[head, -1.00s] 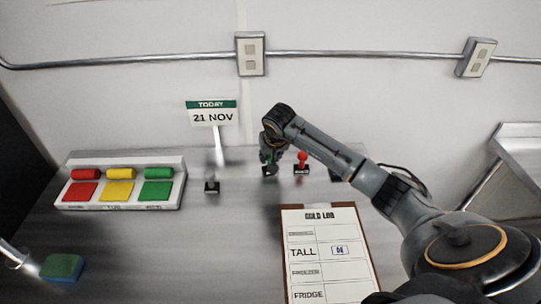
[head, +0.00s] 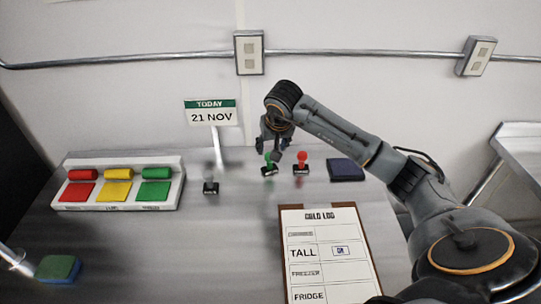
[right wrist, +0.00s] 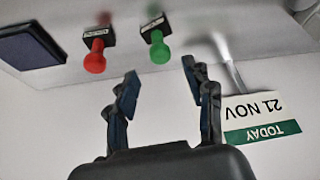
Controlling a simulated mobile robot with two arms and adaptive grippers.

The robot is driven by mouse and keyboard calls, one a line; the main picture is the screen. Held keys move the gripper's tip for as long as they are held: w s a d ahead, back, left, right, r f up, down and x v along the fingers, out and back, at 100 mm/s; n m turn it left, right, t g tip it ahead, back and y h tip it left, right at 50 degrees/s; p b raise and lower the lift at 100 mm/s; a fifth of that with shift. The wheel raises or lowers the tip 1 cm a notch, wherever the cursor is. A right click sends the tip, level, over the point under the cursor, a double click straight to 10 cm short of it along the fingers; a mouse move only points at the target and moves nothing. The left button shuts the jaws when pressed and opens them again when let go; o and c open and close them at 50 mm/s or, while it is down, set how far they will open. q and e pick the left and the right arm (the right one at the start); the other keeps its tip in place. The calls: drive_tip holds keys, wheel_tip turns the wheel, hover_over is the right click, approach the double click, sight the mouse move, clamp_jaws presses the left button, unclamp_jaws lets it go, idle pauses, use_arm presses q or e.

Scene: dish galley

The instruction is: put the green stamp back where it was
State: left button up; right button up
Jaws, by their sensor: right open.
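The green stamp (head: 268,166) stands upright on the table between the grey stamp (head: 211,184) and the red stamp (head: 302,163). In the right wrist view the green stamp (right wrist: 159,45) shows between and beyond the open fingertips, apart from them. My right gripper (head: 274,151) is open and empty, just above and behind the green stamp's handle in the head view; it also shows in the right wrist view (right wrist: 160,85). The red stamp (right wrist: 95,55) is beside the green one there.
A dark ink pad (head: 346,170) lies right of the red stamp. A clipboard log sheet (head: 322,258) lies in front. The date sign (head: 212,115) stands behind. A tray of coloured blocks (head: 118,200) and a sponge (head: 59,268) are at left.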

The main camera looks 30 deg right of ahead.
drive_tip(key=shift+b+v, duration=0.3)
drive_tip(key=shift+v, duration=2)
